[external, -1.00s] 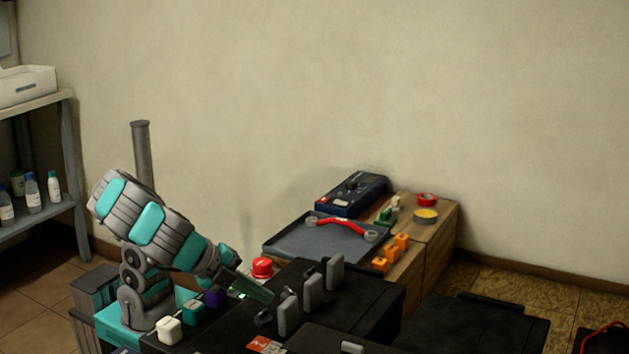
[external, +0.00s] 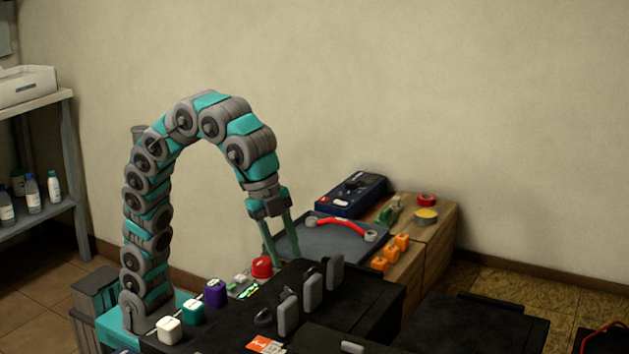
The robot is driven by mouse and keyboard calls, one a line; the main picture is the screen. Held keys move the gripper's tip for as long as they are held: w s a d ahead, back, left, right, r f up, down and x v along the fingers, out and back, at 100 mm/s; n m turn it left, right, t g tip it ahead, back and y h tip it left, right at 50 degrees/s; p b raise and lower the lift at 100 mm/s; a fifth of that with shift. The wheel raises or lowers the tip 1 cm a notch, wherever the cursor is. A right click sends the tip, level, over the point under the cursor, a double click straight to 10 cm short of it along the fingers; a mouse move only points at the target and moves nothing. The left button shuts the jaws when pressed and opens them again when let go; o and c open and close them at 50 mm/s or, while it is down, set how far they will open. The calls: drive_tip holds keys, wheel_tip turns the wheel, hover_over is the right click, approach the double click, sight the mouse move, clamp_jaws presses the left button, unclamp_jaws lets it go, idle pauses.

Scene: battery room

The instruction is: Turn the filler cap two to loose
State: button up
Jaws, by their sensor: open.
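A row of coloured caps stands along the left edge of the black battery unit (external: 370,308): a white cap (external: 168,328), a teal cap (external: 193,311), a purple cap (external: 214,292) and a red domed knob (external: 262,267). I cannot tell which of them is filler cap two, or whether any is loose. My gripper (external: 284,259) points down with two long green fingers spread apart and nothing between them. The fingertips are just right of the red knob in the picture; whether they touch anything is unclear.
Grey upright paddles (external: 311,292) stand on the unit close to my gripper. The space above is clear.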

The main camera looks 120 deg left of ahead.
sight(288, 288)
drive_tip(key=shift+w+d+f+h+b, duration=0.1)
drive_tip(key=shift+f+h, duration=0.45)
drive_tip(key=shift+f, duration=0.55)
drive_tip(key=shift+w+a+f+h+b, duration=0.1)
drive_tip(key=shift+f+h, duration=0.4)
drive_tip(key=shift+f, duration=0.6)
drive_tip(key=shift+w+d+f+h+b, duration=0.1)
drive_tip(key=shift+f+h, duration=0.45)
drive_tip(key=shift+f, duration=0.55)
drive_tip(key=shift+s, duration=0.1)
clamp_jaws()
